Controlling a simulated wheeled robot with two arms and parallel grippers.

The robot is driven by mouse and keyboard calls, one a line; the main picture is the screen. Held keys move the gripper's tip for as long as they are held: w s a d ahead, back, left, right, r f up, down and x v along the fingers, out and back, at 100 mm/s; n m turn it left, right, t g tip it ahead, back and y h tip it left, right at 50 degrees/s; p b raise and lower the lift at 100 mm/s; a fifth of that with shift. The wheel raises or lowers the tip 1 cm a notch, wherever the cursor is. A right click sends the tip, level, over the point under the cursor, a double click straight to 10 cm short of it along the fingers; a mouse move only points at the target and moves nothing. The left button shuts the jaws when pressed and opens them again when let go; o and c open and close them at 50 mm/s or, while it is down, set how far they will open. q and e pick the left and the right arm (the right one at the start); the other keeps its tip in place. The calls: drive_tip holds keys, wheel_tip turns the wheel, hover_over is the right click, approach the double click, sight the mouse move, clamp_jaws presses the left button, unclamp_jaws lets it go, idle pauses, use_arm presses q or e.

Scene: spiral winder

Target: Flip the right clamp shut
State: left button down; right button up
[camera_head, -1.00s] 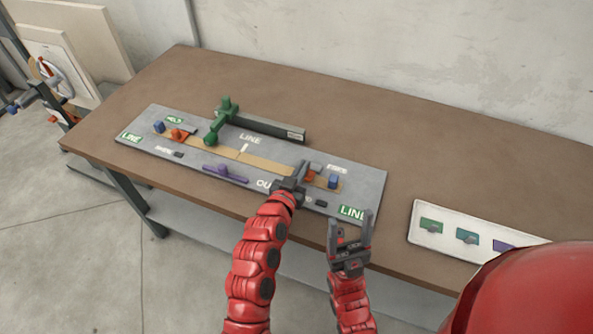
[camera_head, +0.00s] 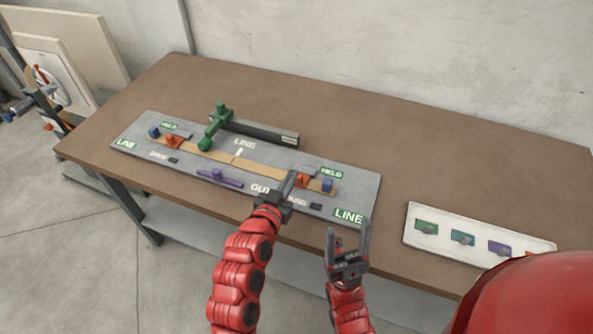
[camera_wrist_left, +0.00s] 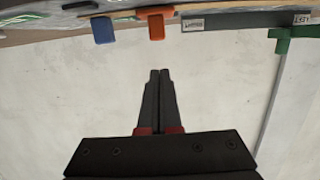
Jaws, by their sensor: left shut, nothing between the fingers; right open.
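The right clamp (camera_head: 303,181) is an orange piece at the right end of the tan strip on the grey board, beside a blue block (camera_head: 328,185). A green label reading HELD is lit next to it. My left gripper (camera_head: 291,180) is shut and empty, just left of the clamp; contact is hard to tell in the head view. In the left wrist view, the shut fingers (camera_wrist_left: 160,73) point toward an orange piece (camera_wrist_left: 156,27) with a gap between them. My right gripper (camera_head: 350,228) is open and empty, near the table's front edge.
The left orange clamp (camera_head: 175,142) also has a green HELD label. A green arm (camera_head: 213,128) and dark bar (camera_head: 262,131) stand behind the strip. A purple handle (camera_head: 220,178) lies in front. A white panel (camera_head: 411,225) with coloured switches lies right. The table's back is clear.

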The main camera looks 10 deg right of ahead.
use_arm(q)
drive_tip(key=s+a, duration=0.1)
drive_tip(key=s, duration=0.1)
drive_tip(key=s+a+f+b, duration=0.1)
drive_tip(key=shift+s+a+f, duration=0.15)
drive_tip(key=shift+s+a, duration=0.2)
drive_tip(key=shift+s, duration=0.05)
